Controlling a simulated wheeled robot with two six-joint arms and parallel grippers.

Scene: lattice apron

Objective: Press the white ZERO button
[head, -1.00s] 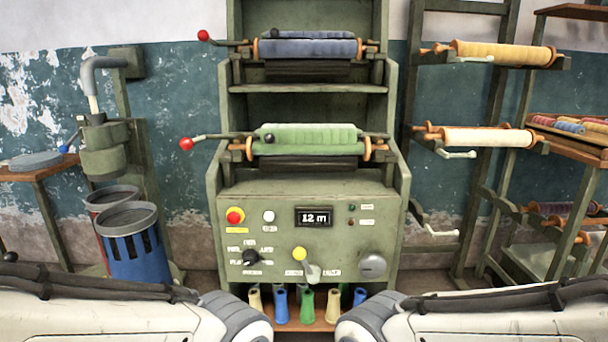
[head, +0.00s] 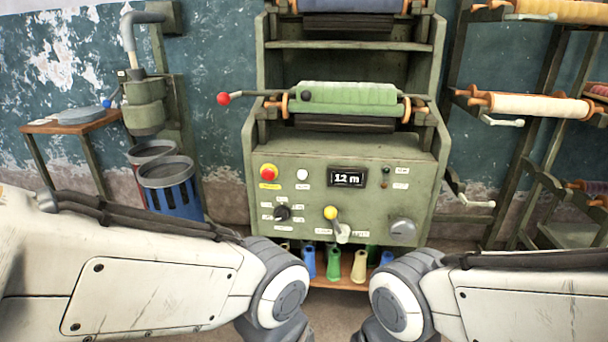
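The white button (head: 302,175) is a small round knob on the green machine's front panel (head: 385,212). It sits right of the red emergency-style button on a yellow base and left of the display (head: 347,177), which reads 12 m. The small label under the white button is too blurred to read. Both of my arms come in low from the sides, below and in front of the panel. Both grippers are out of the picture, so what they do is hidden. Nothing touches the white button.
Colored cones (head: 333,262) stand on a shelf below. A blue bin (head: 169,188) stands left.

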